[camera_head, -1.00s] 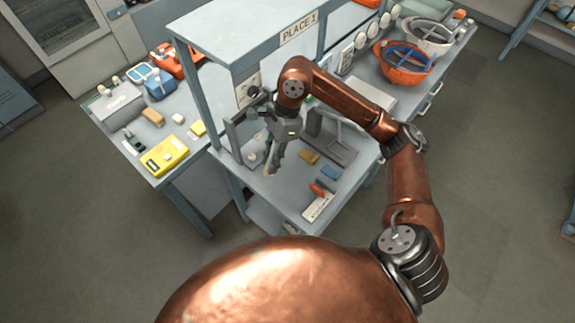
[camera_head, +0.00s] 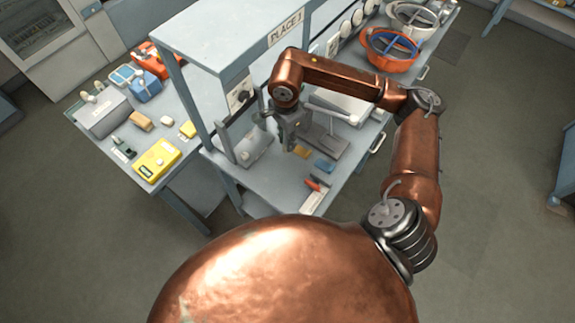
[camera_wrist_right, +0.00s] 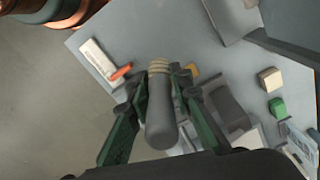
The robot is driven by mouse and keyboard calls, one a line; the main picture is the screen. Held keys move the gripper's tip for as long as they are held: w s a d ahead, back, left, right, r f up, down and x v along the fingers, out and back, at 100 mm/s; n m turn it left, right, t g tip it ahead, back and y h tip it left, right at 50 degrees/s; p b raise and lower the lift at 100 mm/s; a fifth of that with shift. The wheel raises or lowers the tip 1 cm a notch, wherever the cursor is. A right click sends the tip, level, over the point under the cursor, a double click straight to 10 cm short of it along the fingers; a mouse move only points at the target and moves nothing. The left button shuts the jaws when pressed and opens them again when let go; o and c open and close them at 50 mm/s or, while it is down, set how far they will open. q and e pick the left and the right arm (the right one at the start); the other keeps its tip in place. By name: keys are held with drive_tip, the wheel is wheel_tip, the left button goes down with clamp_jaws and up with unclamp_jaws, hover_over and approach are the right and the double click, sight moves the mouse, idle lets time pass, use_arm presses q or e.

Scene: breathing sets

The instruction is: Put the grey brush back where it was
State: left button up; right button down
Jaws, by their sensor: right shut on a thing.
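My right gripper (camera_wrist_right: 160,100) is shut on the grey brush (camera_wrist_right: 160,118), a grey cylinder with a pale yellowish banded end, in the right wrist view. In the head view the right gripper (camera_head: 287,143) is above the workbench (camera_head: 262,188), beside a dark grey stand (camera_head: 328,143). The brush is mostly hidden there by the gripper and arm, so its height above the bench is unclear. My left gripper is not in view.
A yellow block (camera_head: 302,152), a blue block (camera_head: 324,166) and a white card (camera_head: 314,200) with a red-orange item lie on the bench. A shelf frame with a "PLACE 1" sign (camera_head: 286,27) rises behind. A side table on the left holds a yellow device (camera_head: 157,160).

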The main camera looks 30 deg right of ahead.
wheel_tip(320, 180, down, 17)
drive_tip(key=shift+s+p, duration=0.1)
drive_tip(key=shift+p, duration=0.7)
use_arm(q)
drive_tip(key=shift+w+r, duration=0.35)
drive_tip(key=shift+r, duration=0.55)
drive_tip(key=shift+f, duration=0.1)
use_arm(e)
drive_tip(key=shift+f, duration=0.15)
drive_tip(key=c, duration=1.7)
unclamp_jaws()
drive_tip(key=shift+c, duration=0.2)
drive_tip(key=shift+r, duration=0.5)
use_arm(q)
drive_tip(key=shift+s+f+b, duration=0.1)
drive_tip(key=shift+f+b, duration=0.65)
drive_tip(key=shift+b, duration=0.1)
use_arm(e)
wheel_tip(320, 180, up, 11)
drive_tip(key=shift+r, duration=0.1)
